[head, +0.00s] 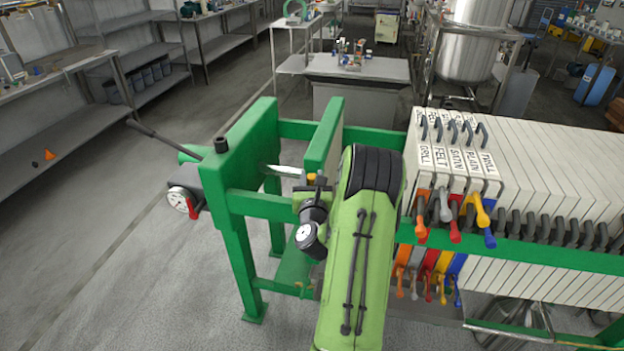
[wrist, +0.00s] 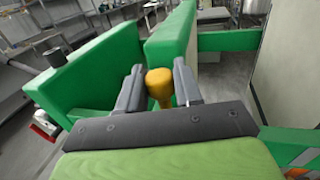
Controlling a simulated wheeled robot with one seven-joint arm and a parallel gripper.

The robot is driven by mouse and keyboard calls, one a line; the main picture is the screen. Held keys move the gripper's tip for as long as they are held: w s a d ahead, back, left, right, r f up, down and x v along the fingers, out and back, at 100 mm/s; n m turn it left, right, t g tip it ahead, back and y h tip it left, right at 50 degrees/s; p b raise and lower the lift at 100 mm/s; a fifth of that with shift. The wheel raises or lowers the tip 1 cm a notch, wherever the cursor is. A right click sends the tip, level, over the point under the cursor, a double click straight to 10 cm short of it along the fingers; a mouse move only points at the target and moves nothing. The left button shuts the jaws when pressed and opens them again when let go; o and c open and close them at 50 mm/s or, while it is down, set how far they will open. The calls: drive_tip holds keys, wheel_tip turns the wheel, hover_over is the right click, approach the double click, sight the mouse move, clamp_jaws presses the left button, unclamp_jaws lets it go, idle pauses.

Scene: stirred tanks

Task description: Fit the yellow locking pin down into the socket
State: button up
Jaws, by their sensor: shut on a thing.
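The yellow locking pin (wrist: 160,86) stands between the two grey fingers of my gripper (wrist: 159,92) in the wrist view, with its rounded yellow head showing above them. In the head view only a small yellow bit of the pin (head: 311,178) shows at my gripper (head: 312,184), beside the green plate (head: 324,140) of the press. My gripper is shut on the pin. The pin's lower end and the socket are hidden, so I cannot tell how they line up.
The green press end block (head: 240,150) carries a gauge (head: 179,201) with a red handle. White plates (head: 540,165) with coloured handles fill the right side. Green rails run close around my gripper. Open floor (head: 110,260) lies at the left.

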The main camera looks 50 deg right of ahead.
drive_tip(key=shift+f+b, duration=3.45)
drive_tip(key=shift+f, duration=0.2)
drive_tip(key=o, duration=1.1)
drive_tip(key=shift+f, duration=0.1)
